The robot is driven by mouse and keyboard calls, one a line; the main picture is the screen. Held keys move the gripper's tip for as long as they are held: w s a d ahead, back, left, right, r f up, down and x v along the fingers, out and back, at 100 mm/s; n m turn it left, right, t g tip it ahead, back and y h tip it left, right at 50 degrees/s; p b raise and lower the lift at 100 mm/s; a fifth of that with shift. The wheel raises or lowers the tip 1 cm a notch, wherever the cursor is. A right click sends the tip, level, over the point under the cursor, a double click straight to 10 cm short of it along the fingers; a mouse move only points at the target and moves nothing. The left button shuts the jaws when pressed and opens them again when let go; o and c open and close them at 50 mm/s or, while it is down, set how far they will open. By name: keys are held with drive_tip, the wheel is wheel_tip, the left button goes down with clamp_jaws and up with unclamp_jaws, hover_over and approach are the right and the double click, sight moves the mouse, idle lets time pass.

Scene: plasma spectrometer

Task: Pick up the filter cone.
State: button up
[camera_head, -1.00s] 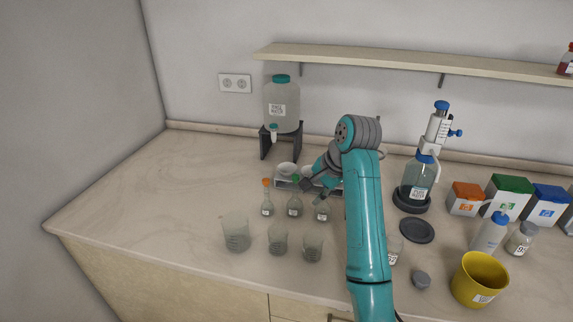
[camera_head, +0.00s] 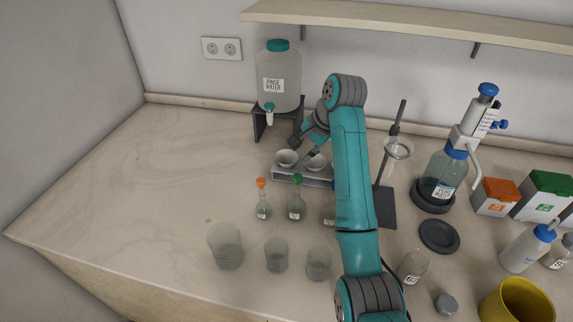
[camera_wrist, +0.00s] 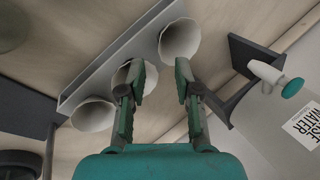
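White filter cones sit mouth-up in a grey rack (camera_head: 290,177). In the head view I see a left cone (camera_head: 286,158) and a cone right of it (camera_head: 316,163); my arm hides the rack's right end. The wrist view shows three cones: one at the right (camera_wrist: 180,40), a middle one (camera_wrist: 136,77) and one at the left (camera_wrist: 93,113). My gripper (camera_wrist: 155,90) is open and empty, with its fingers well apart. In the wrist view its left finger covers part of the middle cone. In the head view the gripper (camera_head: 300,149) is by the two visible cones.
A rinse water tank (camera_head: 278,85) on a dark stand is behind the rack. Flasks (camera_head: 263,205) and beakers (camera_head: 226,246) stand in front. A ring stand (camera_head: 386,205) and a dispenser bottle (camera_head: 441,178) are to the right. The left counter is clear.

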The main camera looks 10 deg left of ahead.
sight(292, 164)
drive_tip(key=shift+a+x, duration=0.1)
drive_tip(key=shift+x, duration=1.5)
drive_tip(key=shift+a+x, duration=0.15)
drive_tip(key=shift+x, duration=1.4)
clamp_jaws()
